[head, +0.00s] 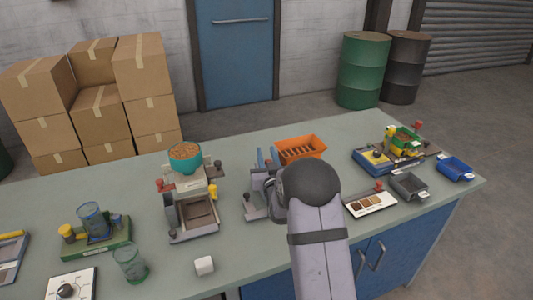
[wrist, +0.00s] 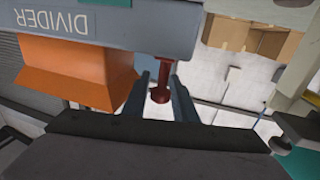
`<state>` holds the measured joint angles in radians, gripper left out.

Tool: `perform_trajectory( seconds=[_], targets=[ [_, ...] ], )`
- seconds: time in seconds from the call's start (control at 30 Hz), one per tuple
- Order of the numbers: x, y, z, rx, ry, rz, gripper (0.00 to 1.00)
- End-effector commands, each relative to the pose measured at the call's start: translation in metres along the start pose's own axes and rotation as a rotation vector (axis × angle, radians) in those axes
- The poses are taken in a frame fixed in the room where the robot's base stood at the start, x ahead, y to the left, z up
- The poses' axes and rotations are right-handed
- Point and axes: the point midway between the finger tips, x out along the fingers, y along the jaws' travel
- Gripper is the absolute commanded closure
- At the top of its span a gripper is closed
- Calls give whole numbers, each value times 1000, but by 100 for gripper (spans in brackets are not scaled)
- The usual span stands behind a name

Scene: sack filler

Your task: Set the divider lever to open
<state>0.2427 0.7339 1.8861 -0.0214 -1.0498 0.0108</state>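The divider (wrist: 100,22) fills the top of the wrist view, with its label upside down. My gripper (wrist: 161,82) is open, with one finger on each side of the lever. Small gaps seem to show between the fingers and the lever; contact is not clear. In the head view the divider's orange bin (head: 301,147) shows behind my arm, which hides the lever and my fingertips.
A filler with a teal bowl (head: 186,158) stands left of my arm. A small white cube (head: 204,265) lies on the table (head: 255,262) in front. A sample tray (head: 370,203), a grey bin (head: 408,185) and a blue bin (head: 455,168) are on the right.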

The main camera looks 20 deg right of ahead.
Motion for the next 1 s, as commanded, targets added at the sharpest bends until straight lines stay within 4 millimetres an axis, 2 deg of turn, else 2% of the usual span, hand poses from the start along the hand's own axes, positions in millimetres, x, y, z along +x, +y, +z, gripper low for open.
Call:
perform_trajectory(
  seconds=[0.3,0.33,0.43,0.77,1.0],
  targets=[
    [2,0,0,0,-1,0,74],
    [2,0,0,0,-1,0,77],
    [2,0,0,0,-1,0,100],
    [1,-1,1,0,0,19,100],
    [0,-3,3,2,1,109,100]
  ],
)
